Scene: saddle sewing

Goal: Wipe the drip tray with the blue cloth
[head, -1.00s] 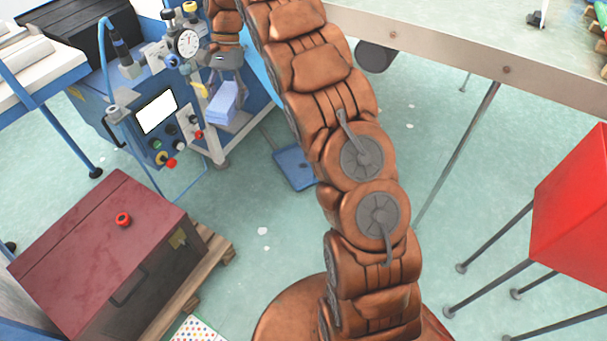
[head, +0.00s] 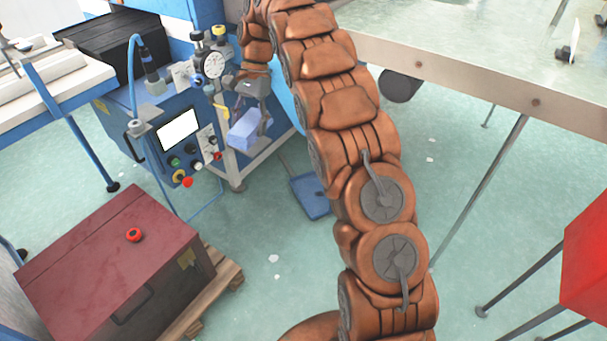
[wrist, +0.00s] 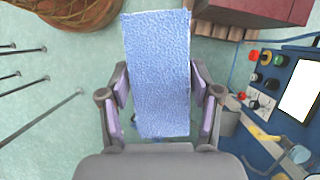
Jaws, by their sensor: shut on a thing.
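My gripper (head: 250,108) is shut on the blue cloth (head: 243,132), a light-blue block-like piece that hangs below the fingers at the front of the blue machine. In the wrist view the cloth (wrist: 157,72) stands out between the purple finger pads of my gripper (wrist: 160,100) and hides what lies behind it. I cannot make out the drip tray for sure in either view. A flat blue plate (head: 313,196) lies low by the machine's foot, apart from the cloth.
The machine's control panel (head: 179,131) with knobs and a dial gauge (head: 213,65) is close left of the gripper. A dark red chest (head: 112,255) on a pallet stands front left, a metal table (head: 480,75) at right, and a red box (head: 590,260) at far right. Green floor lies between.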

